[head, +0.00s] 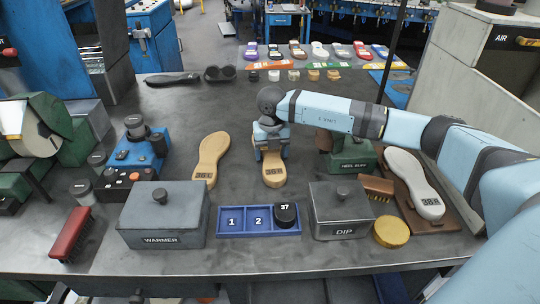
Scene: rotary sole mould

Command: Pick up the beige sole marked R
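One beige sole (273,174) lies on the dark table in the middle of the head view, its heel end with a dark mark toward me. My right gripper (271,155) is directly over it, pointing down, with a finger at each side; its body hides the far part of this sole. I cannot tell whether the fingers touch it. Another beige sole (212,154) lies uncovered to the left, also with a dark mark on its heel. My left gripper is not in view.
A blue tray (237,234) marked 1 and 2 holds a black puck (286,215). The grey WARMER box (162,218) and DIP box (341,213) flank it. A white sole (411,180) lies on a brown board at right.

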